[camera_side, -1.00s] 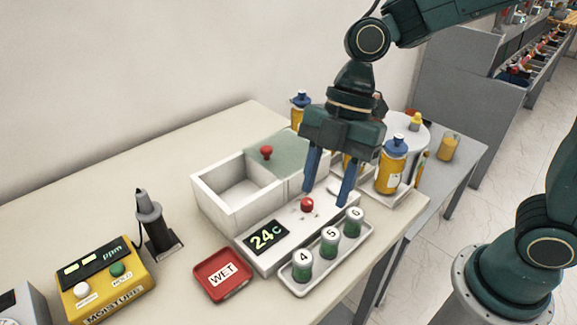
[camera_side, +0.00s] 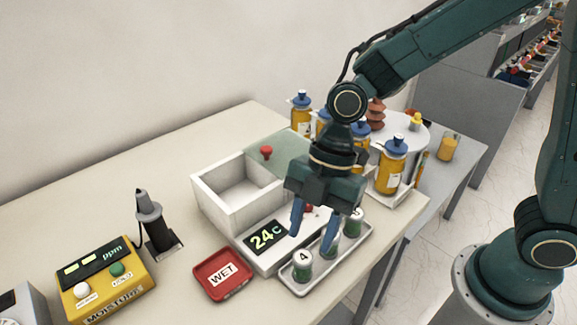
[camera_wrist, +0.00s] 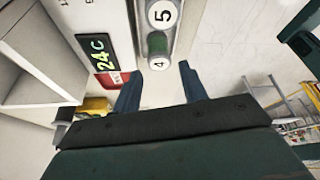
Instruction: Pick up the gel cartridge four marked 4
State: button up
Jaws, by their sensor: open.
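The gel cartridge marked 4 (camera_side: 303,264) is a green cylinder with a white numbered top. It stands at the near left end of a light tray (camera_side: 300,290). Its top also shows in the wrist view (camera_wrist: 159,64), just ahead of and between my finger tips. My gripper (camera_side: 314,245) is open and empty, with two blue fingers pointing down above the tray, near cartridge 4. In the side view the fingers partly hide the other cartridges. The cartridge marked 5 (camera_wrist: 161,14) shows beyond cartridge 4 in the wrist view.
A white box with a 24 C display (camera_side: 266,238) stands left of the tray. A red WET tray (camera_side: 222,274), a black probe on a stand (camera_side: 155,225) and a yellow moisture meter (camera_side: 103,282) lie further left. Yellow bottles (camera_side: 391,170) stand behind my gripper.

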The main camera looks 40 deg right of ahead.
aim_at(304, 256)
jog(key=shift+a+f, duration=0.15)
jog(key=shift+f, duration=0.3)
jog(key=shift+f, duration=0.1)
jog(key=shift+x, duration=2.5)
jog(key=shift+a, duration=0.1)
jog(key=c, duration=0.7)
jog(key=shift+c, duration=0.3)
notch_tip(304, 256, up, 20)
